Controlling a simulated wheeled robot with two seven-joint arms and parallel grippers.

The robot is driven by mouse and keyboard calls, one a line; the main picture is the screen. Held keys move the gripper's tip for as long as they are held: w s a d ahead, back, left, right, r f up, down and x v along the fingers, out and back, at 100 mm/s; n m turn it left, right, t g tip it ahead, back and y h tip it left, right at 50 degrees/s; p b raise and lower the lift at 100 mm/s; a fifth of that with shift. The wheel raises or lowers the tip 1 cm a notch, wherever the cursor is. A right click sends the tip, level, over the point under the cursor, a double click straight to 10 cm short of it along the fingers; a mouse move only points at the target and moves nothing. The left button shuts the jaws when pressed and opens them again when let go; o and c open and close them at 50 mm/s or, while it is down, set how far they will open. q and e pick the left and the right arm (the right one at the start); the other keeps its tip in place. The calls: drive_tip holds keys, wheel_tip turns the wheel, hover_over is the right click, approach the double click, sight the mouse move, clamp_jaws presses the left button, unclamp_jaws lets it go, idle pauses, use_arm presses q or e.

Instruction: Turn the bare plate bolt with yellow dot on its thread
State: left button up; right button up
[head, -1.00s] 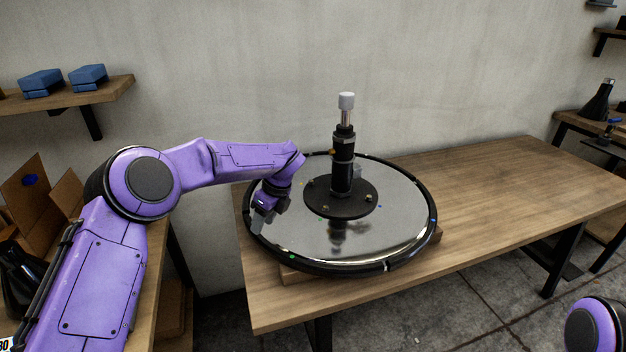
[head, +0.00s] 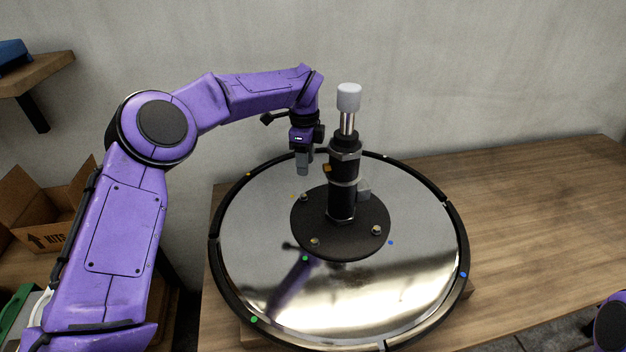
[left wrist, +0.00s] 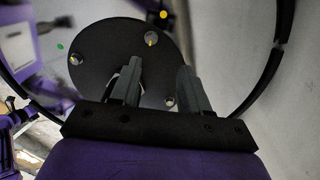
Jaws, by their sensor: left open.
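The round black plate (head: 345,248) sits in the middle of a mirror-like disc, with a black column (head: 342,205) rising from it. Small bolts stand around its edge: back-left (head: 304,197), front-left (head: 315,242) and front-right (head: 376,230). In the left wrist view, one bolt (left wrist: 151,39) shows a yellow mark. It appears to be the back-left one, near a yellow dot on the disc. My left gripper (head: 303,170) is open and empty, pointing down above the disc, left of the column. Its parted fingers (left wrist: 158,85) show over the plate. My right gripper is out of view.
The disc's black rim (head: 228,290) rests on a wooden table (head: 545,240). The tall column has a pale cap (head: 349,97) and a small grey side piece (head: 364,188), close to my gripper. The table's right is clear. A cardboard box (head: 45,215) stands at left.

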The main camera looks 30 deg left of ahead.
use_arm(q)
drive_tip(key=p, duration=0.1)
hover_over(303, 196)
drive_tip(key=s, duration=0.1)
wheel_tip(303, 196, down, 6)
drive_tip(key=shift+r, duration=0.2)
drive_tip(key=f, duration=0.1)
drive_tip(key=w+f, duration=0.1)
drive_tip(key=f, duration=0.1)
drive_tip(key=shift+w+f, duration=0.3)
drive_tip(key=shift+w, duration=0.05)
drive_tip(key=shift+s+r, duration=0.25)
drive_tip(key=shift+s, duration=0.1)
drive_tip(key=c, duration=0.3)
clamp_jaws()
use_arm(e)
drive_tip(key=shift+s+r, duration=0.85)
